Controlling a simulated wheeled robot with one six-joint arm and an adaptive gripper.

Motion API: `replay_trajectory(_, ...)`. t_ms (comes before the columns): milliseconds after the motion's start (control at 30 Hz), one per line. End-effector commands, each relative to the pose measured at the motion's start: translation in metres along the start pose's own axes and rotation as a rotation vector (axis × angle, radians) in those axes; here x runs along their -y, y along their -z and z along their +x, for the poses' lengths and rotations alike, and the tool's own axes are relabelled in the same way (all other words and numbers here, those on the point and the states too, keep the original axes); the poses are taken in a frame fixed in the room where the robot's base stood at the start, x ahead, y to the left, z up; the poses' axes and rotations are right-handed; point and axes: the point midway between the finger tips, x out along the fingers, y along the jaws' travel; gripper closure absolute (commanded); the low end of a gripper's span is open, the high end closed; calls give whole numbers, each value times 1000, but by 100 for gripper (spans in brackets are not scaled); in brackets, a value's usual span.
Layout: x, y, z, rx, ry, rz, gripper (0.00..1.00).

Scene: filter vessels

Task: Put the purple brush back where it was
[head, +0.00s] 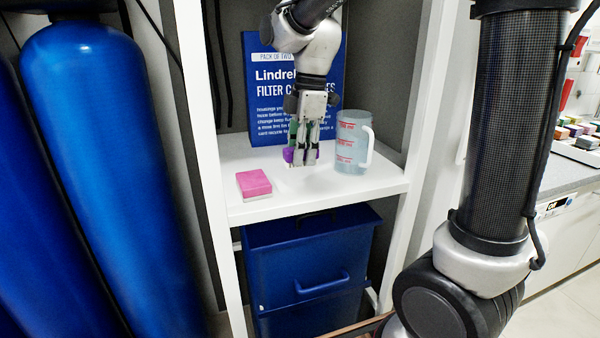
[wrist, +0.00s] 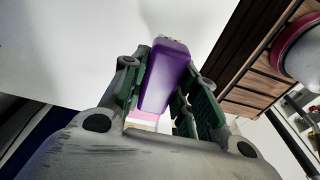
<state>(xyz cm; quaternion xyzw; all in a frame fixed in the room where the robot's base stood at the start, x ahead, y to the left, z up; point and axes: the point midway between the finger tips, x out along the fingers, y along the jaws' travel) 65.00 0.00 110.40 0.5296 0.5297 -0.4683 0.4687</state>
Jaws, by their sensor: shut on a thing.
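My gripper (head: 302,158) is shut on the purple brush (head: 311,157) over the white shelf (head: 290,203) inside the cabinet. In the wrist view the purple brush (wrist: 165,75) sits between my gripper's green-padded fingers (wrist: 160,90). Its purple body shows, and a small pale patch shows at its far end. In the head view the fingers hide most of the brush. I cannot tell whether it touches the shelf.
A pink block (head: 254,183) lies left of my gripper. A clear jug (head: 352,150) with red markings stands close on the right. A blue box (head: 262,100) is behind. Blue bins (head: 310,265) stand below the shelf. Its front middle is bare.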

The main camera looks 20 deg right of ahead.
Motion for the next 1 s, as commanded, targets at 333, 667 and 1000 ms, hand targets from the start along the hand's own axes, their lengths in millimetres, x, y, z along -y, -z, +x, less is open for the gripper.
replay_trajectory(333, 0, -6, 45, 0, 2, 2, 96)
replay_trajectory(667, 0, -6, 51, 0, 0, 1, 96)
replay_trajectory(1000, 0, -7, 53, 0, -1, 1, 49)
